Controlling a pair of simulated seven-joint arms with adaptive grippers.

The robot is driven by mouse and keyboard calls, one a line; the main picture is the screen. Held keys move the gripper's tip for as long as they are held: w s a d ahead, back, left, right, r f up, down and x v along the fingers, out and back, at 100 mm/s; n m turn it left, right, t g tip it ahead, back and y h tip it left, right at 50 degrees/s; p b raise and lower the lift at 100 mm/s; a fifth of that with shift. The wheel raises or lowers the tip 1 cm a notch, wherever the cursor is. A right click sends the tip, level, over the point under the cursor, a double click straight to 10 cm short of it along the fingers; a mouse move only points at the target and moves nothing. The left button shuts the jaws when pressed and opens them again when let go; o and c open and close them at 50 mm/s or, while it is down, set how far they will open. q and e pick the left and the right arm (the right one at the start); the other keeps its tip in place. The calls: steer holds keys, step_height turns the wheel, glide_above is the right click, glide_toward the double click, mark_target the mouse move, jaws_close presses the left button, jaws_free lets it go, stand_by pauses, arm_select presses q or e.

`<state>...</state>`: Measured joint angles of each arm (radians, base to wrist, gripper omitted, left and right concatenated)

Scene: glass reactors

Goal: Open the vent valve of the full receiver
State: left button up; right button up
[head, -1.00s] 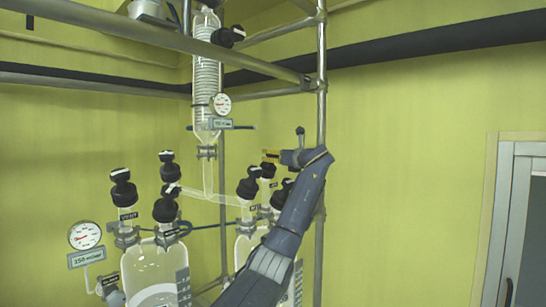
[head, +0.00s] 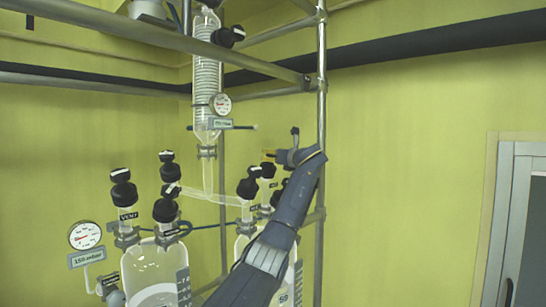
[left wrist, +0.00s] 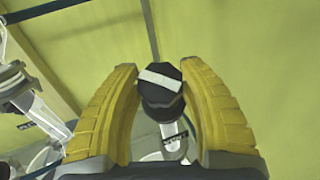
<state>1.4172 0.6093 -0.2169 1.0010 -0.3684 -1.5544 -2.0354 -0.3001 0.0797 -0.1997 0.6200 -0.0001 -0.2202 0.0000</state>
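My left gripper (head: 268,154) is above the right glass receiver (head: 245,245), over a black valve knob (head: 268,171) on one of its necks. In the left wrist view its yellow fingers (left wrist: 158,67) are apart, one on each side of a black knob (left wrist: 160,98) with a white bar on top. I cannot tell whether either finger touches it. A label below this knob is too small to read. The left receiver (head: 150,268) has a black knob (head: 123,194) above a VENT label, with pale contents low inside. My arm hides much of the right receiver. My right gripper is not in view.
More black knobs (head: 249,187) crowd the receiver tops. A glass condenser (head: 207,80) with a gauge (head: 221,104) hangs above. Metal frame bars (head: 321,100) stand close to my arm. A pressure gauge (head: 85,235) is at the left. The right side is open to the wall.

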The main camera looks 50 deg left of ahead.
arm_select(q)
steer(key=c, duration=0.6)
steer(key=shift+n+g, duration=0.9)
steer(key=shift+n, duration=0.1)
steer(key=shift+n+g, duration=1)
steer(key=shift+g, duration=0.1)
steer(key=shift+r, duration=0.1)
steer(key=o, duration=1.1)
steer(key=shift+d, duration=0.15)
steer(key=shift+o, duration=0.8)
steer(key=w+d, duration=0.1)
steer(key=d, duration=1)
steer(key=shift+d, duration=0.4)
